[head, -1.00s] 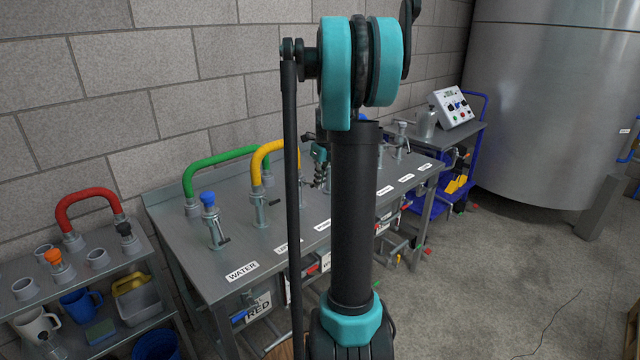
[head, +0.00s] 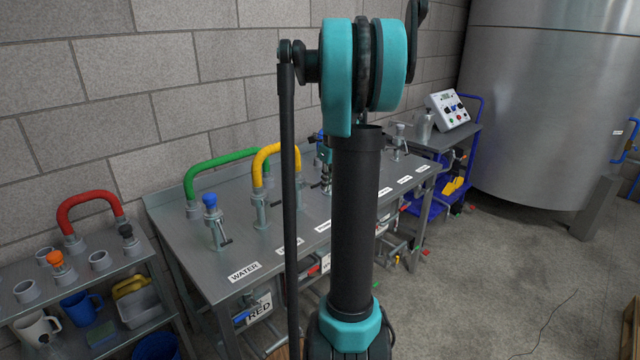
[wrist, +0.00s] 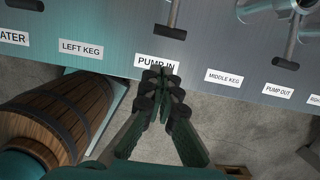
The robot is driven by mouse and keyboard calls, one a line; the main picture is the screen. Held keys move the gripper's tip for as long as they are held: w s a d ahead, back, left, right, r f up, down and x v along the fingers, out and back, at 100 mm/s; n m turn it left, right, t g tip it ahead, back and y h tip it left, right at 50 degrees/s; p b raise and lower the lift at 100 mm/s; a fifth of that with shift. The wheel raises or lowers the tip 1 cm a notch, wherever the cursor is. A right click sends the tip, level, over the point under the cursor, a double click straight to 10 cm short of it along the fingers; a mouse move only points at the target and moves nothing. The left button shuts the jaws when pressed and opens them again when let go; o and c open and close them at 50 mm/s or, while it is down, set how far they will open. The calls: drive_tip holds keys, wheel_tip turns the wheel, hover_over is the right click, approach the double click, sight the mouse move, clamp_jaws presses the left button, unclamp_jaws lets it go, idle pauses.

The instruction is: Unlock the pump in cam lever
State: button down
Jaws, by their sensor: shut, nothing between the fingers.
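The "PUMP IN" label (wrist: 157,64) is on the bench's front edge in the wrist view. Just behind it, a grey metal lever with a dark crossbar end (wrist: 170,31) points toward the edge; its fitting is cut off by the top of the picture. My gripper (wrist: 161,72) is shut and empty. Its fingertips overlap the lower part of the label in the wrist view, apart from the lever. In the head view my arm hides most of the pump in station, and only part of my gripper shows behind the column.
The steel bench (head: 215,265) carries a yellow hose (head: 270,155), a green hose (head: 222,165) and a blue-capped fitting (head: 210,200). A wooden barrel (wrist: 60,110) lies below the edge in the wrist view. A shelf (head: 75,275) stands left; open floor lies right.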

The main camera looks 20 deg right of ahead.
drive_tip(key=w+a+v, duration=0.1)
drive_tip(key=w+v, duration=0.1)
drive_tip(key=v, duration=0.7)
drive_tip(key=s+a+f+n+t, duration=0.1)
drive_tip(key=s+a+f+n, duration=0.8)
drive_tip(key=s+n, duration=0.4)
drive_tip(key=s+a+f+n+t, duration=0.1)
drive_tip(key=s+a+f+n, duration=0.9)
drive_tip(key=n, duration=0.9)
drive_tip(key=s+f, duration=0.2)
drive_tip(key=s, duration=0.1)
drive_tip(key=shift+a+h, duration=0.2)
drive_tip(key=shift+h, duration=0.2)
